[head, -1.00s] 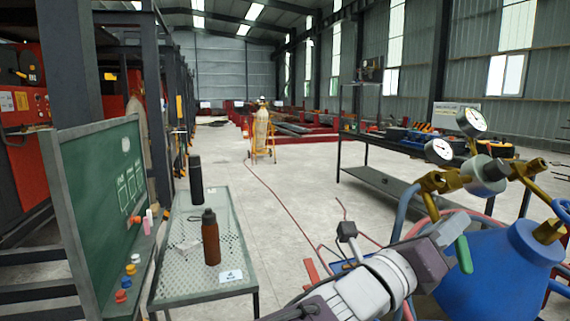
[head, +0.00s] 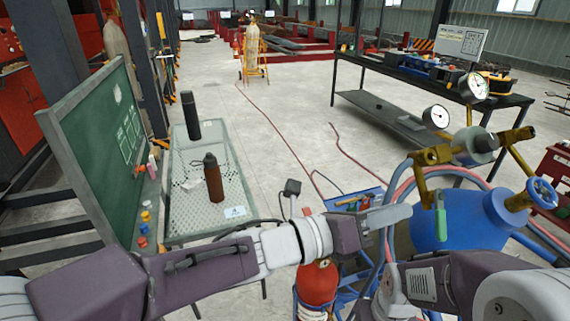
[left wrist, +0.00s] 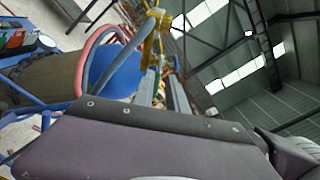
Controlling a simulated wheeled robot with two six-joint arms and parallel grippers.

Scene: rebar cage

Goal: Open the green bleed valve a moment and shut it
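The green bleed valve handle (head: 441,222) hangs nearly upright below the brass fitting (head: 432,157) of the regulator, in front of the blue cylinder (head: 480,222). My left gripper (head: 388,215) points right at it, with its fingertips a short gap to the left of the handle. In the left wrist view, its two grey fingers (left wrist: 163,92) stand apart, with the brass fitting (left wrist: 154,22) and blue cylinder (left wrist: 108,70) beyond. I see nothing held between them. My right arm crosses the lower right of the head view; its fingers do not show.
Two gauges (head: 436,117) stand on the regulator. Red and blue hoses (head: 405,185) hang close to my left gripper. A red cylinder (head: 318,284) stands below it. A mesh table (head: 200,222) with bottles is at left, and a workbench (head: 385,85) behind.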

